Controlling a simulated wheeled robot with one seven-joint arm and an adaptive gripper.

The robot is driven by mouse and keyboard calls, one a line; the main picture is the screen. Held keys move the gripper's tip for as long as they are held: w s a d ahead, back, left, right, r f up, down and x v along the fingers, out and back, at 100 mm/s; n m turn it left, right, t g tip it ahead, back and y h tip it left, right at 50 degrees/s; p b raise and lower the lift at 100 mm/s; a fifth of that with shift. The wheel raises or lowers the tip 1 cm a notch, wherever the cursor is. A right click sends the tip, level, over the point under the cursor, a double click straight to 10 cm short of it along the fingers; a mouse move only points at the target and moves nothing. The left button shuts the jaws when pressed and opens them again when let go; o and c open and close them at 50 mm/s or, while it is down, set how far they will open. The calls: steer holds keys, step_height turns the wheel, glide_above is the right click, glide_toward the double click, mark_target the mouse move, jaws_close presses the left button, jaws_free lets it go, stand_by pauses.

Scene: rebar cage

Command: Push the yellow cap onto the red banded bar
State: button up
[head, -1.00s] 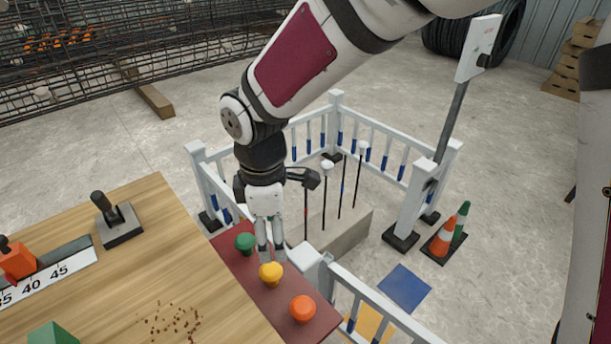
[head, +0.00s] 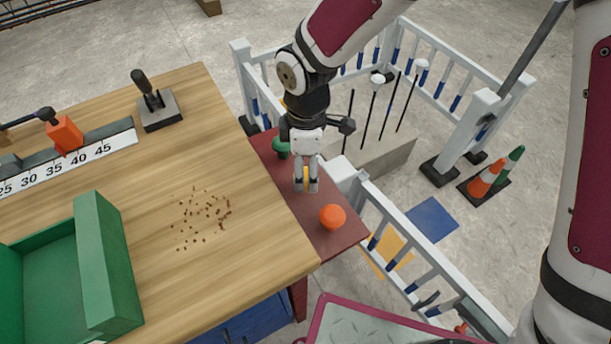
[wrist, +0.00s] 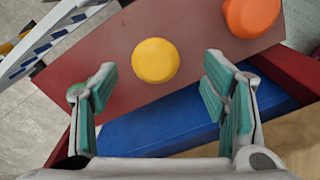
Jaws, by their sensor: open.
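The yellow cap (wrist: 155,60) stands on the dark red shelf between a green and an orange cap. In the head view it shows only as a sliver (head: 306,174) between my fingers. My gripper (wrist: 160,92) is open and empty, pointing down, with a finger either side of the cap in the head view. In the wrist view the cap lies a little beyond the fingertips, with no contact visible. Several upright bars stand behind the white fence. The leftmost bar (head: 349,122) has no cap; its band colour is unclear now. Two others carry white caps (head: 378,78).
The orange cap (head: 332,217) is right of my gripper and the green cap (head: 281,147) is left behind it. The shelf (head: 318,243) adjoins the wooden table (head: 160,230). A white fence post (head: 345,173) stands close to my gripper's right. Concrete block (head: 388,160) lies below the bars.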

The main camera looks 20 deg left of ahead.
mark_target(306, 173)
steer(key=f, duration=0.2)
steer(key=f+b, duration=0.1)
steer(key=f, duration=0.1)
steer(key=shift+w+a+f, duration=0.15)
steer(key=shift+w, duration=0.05)
steer(key=c, duration=1)
